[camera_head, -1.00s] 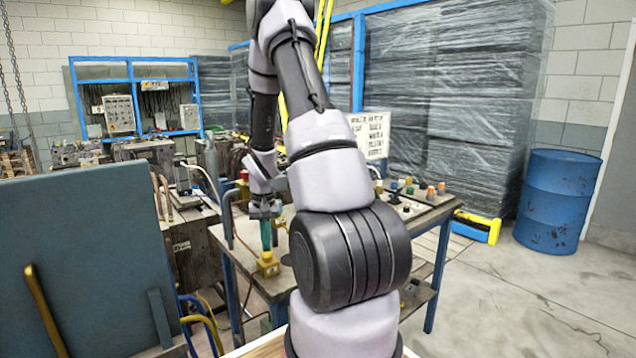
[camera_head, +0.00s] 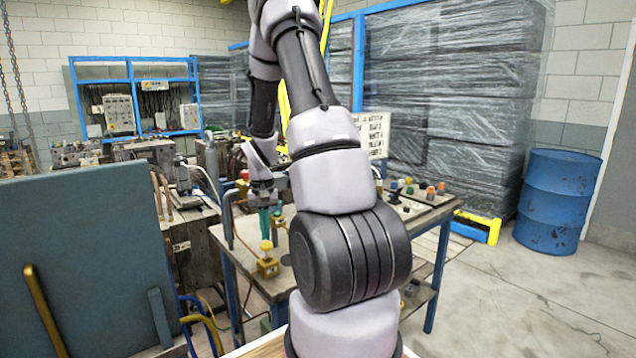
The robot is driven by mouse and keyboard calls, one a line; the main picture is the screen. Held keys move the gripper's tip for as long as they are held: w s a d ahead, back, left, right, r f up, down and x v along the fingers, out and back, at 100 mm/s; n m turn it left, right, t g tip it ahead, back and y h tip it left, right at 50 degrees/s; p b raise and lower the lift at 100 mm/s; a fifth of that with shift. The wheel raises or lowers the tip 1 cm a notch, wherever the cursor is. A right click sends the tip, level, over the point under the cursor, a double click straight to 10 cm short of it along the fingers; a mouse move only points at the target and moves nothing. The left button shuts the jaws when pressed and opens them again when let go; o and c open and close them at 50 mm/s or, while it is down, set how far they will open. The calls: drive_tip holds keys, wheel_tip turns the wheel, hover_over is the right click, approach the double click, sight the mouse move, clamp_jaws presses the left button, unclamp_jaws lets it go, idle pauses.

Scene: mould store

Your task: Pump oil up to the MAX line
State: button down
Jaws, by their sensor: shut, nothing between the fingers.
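A small yellow pump (camera_head: 267,267) stands on the left part of the workbench top. Its yellow knob (camera_head: 266,246) sits above the body on a short, exposed stem. My gripper (camera_head: 265,234), with teal fingers pointing straight down, is shut and empty right above the knob. The tips look at or very near the knob; I cannot tell whether they touch it. No oil level or MAX line can be made out. My own arm hides the middle of the bench.
The workbench (camera_head: 424,218) carries several coloured knobs (camera_head: 408,187) on its right part. A blue drum (camera_head: 556,200) stands at the right. A grey-blue panel (camera_head: 80,260) fills the near left. Open floor lies right of the bench.

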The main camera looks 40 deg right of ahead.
idle(0.3)
drive_tip(key=shift+r, duration=3)
drive_tip(key=s+a+r+t, duration=0.2)
drive_tip(key=s+a+r, duration=0.2)
drive_tip(key=r, duration=0.5)
drive_tip(key=s+a+r+t, duration=0.2)
drive_tip(key=s+a+r, duration=0.15)
drive_tip(key=r, duration=0.55)
drive_tip(key=s+a+r+t+y, duration=0.1)
drive_tip(key=s+a+r, duration=0.2)
drive_tip(key=s, duration=0.3)
drive_tip(key=s+a+r+n+t+y, duration=0.1)
drive_tip(key=s+a+r+t, duration=0.1)
drive_tip(key=s+r, duration=0.3)
drive_tip(key=shift+s+a, duration=0.45)
drive_tip(key=shift+s, duration=0.15)
drive_tip(key=shift+w, duration=0.15)
